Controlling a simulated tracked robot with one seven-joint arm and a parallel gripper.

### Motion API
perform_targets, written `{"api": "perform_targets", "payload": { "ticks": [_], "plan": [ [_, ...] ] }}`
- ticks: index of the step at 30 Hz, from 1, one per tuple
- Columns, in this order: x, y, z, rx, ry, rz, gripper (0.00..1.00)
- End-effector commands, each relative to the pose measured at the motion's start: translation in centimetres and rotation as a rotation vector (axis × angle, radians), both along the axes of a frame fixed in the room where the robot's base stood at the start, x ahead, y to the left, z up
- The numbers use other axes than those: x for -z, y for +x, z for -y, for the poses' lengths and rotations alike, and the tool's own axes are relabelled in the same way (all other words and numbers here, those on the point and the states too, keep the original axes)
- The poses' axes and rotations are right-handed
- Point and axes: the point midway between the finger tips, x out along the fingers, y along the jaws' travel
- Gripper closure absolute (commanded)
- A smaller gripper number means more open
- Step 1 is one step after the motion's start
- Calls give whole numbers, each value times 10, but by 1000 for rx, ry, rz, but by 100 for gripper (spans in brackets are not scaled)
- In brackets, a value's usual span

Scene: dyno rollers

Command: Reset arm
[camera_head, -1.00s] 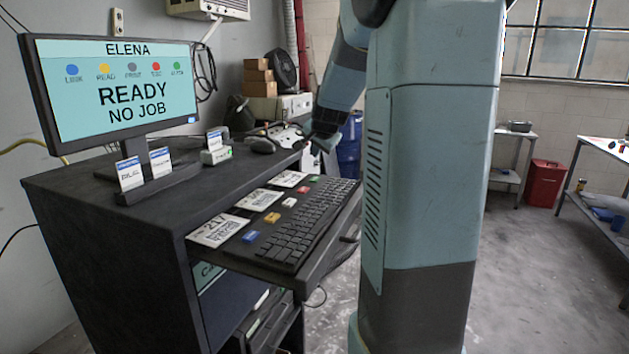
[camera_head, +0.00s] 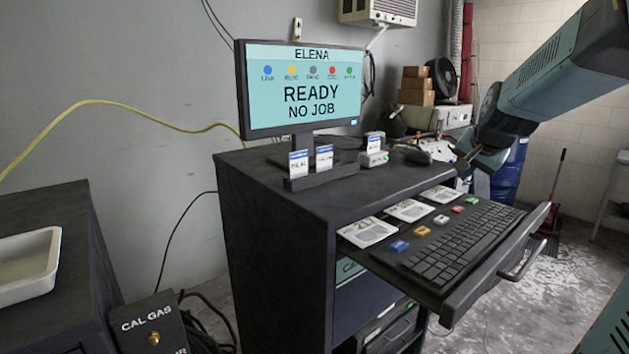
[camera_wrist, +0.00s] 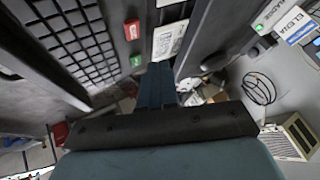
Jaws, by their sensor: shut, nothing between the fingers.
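My arm reaches in from the right in the head view. My gripper (camera_head: 465,168) is shut and empty, above the back right part of the black workstation cabinet (camera_head: 270,225). In the wrist view my gripper (camera_wrist: 155,75) points away from the camera with its fingers together.
The monitor (camera_head: 303,90) reads "READY NO JOB". A pulled-out shelf holds the keyboard (camera_head: 462,240), cards (camera_head: 368,232) and coloured keys. A second black cabinet (camera_head: 85,260) with a white tray (camera_head: 30,265) stands at left.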

Motion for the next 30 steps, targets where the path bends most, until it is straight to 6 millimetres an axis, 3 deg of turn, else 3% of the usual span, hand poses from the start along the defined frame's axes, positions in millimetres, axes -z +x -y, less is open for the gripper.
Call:
{"api": "perform_targets", "payload": {
  "ticks": [3,9,18,24,30],
  "plan": [
    [-5,-39,-31,-109,-43,-33,100],
    [-3,-104,-71,-285,-126,-96,100],
    [14,-199,-110,-524,-270,-186,100],
    [26,-237,-120,-616,-334,-227,100],
    [30,-247,-122,-640,-352,-241,100]
  ]
}}
